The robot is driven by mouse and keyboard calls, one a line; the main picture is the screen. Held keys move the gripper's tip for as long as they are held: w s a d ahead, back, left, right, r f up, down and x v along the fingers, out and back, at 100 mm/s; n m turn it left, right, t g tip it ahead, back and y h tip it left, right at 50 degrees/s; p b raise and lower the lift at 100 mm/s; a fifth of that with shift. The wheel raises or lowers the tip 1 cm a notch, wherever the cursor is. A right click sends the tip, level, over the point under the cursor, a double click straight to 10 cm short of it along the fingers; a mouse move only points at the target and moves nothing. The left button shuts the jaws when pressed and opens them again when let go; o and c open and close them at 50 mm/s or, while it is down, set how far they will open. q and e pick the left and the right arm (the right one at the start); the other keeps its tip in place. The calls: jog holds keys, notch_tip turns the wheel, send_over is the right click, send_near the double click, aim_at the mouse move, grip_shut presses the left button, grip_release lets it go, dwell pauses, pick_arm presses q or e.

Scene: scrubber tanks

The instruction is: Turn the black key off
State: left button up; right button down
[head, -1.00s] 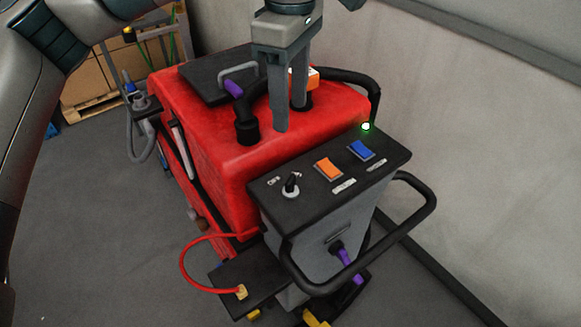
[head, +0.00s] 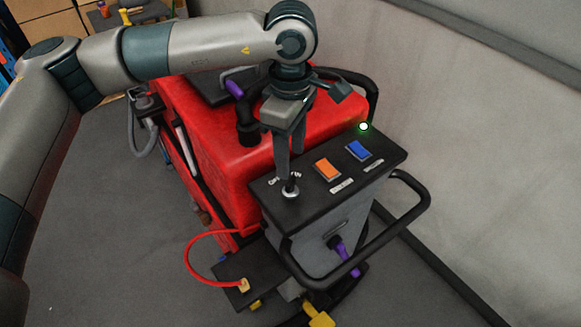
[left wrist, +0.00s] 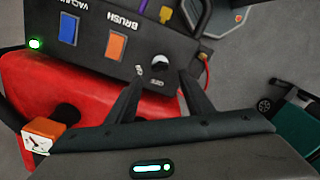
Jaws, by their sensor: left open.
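The black key (head: 291,187) sits in a round silver switch at the left end of the scrubber's dark control panel (head: 310,197), with small white labels behind it. In the left wrist view the key switch (left wrist: 160,61) shows just beyond and between the fingertips. My left gripper (head: 288,172) points down over the key, open and empty, with its fingertips close above it. The left wrist view shows its two fingers spread apart (left wrist: 160,76). I cannot tell whether a finger touches the key. A green light (head: 363,127) glows on the panel's right end. My right gripper is out of view.
An orange switch (head: 327,168) and a blue switch (head: 358,150) stand right of the key. A black handle (head: 425,215) loops around the panel's front. The red tank (head: 215,140) lies behind; a wall (head: 500,150) is at right. Open floor is at left.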

aim_at(291, 180)
pick_arm(q)
notch_tip(291, 180, down, 5)
jog(key=shift+f+p, duration=0.1)
jog(key=shift+p, duration=1)
jog(key=shift+f, duration=0.9)
jog(key=c, duration=1)
jog(key=shift+c, duration=0.2)
